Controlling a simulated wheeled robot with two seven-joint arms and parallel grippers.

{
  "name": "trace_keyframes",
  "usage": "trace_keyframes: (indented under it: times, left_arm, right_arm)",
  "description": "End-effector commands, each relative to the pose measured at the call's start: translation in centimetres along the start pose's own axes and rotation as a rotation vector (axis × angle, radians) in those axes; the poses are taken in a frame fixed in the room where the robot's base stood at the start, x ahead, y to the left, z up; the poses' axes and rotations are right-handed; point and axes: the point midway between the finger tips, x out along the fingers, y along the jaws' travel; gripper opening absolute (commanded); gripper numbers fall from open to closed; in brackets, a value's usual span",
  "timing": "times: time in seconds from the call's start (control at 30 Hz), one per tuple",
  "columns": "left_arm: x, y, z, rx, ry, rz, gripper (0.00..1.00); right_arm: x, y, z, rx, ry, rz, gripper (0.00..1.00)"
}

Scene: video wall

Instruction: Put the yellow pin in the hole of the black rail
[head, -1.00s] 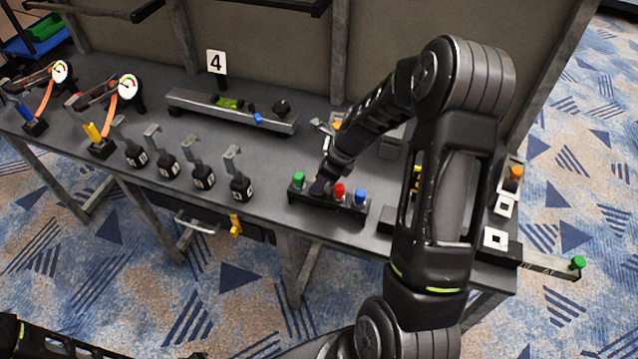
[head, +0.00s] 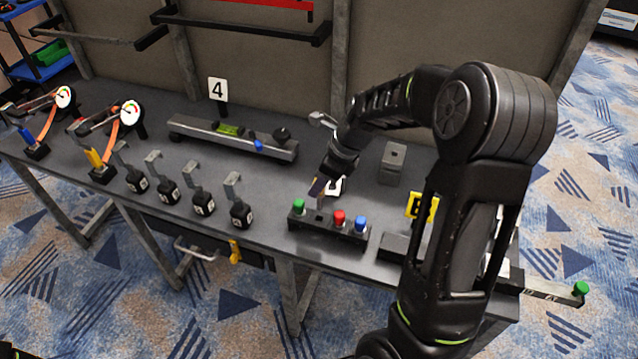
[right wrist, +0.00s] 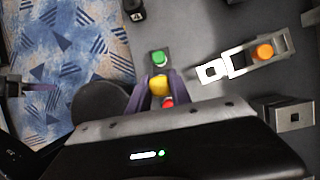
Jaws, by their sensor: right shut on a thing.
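The black rail (head: 343,232) lies near the table's front edge. It carries a green pin (head: 299,205), a red pin (head: 339,217) and a blue pin (head: 361,224). My right gripper (head: 318,187) is over the gap between the green and red pins. It is shut on the yellow pin (right wrist: 158,85), whose head shows between the purple fingers in the right wrist view. In the head view the fingers hide this head. A grey shaft shows below the fingertips, close to the rail; I cannot tell whether its tip is in the hole. My left gripper is out of view.
A grey block (head: 393,163) and a yellow number sign (head: 421,207) stand right of the rail. Several black weights with hooks (head: 239,213) stand to its left. A metal beam with a level (head: 232,138) lies behind. An orange knob (right wrist: 264,51) sits in a metal frame.

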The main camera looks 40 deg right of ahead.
Motion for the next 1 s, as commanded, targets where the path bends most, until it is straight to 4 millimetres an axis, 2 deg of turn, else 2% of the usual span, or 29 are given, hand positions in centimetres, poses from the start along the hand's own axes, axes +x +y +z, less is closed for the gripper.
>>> trace_keyframes:
  times: [0.77, 0.87, 1.0]
  left_arm:
    - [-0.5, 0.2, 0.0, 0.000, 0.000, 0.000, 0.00]
    - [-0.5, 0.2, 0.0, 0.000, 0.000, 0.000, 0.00]
    - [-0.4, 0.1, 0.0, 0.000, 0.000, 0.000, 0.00]
  right_arm:
    - [0.1, 0.1, 0.1, -0.009, 0.000, 0.003, 0.00]
    - [0.3, 0.6, 0.6, -0.065, 0.001, 0.027, 0.00]
    - [1.2, 2.7, 2.6, -0.287, 0.000, 0.120, 0.00]
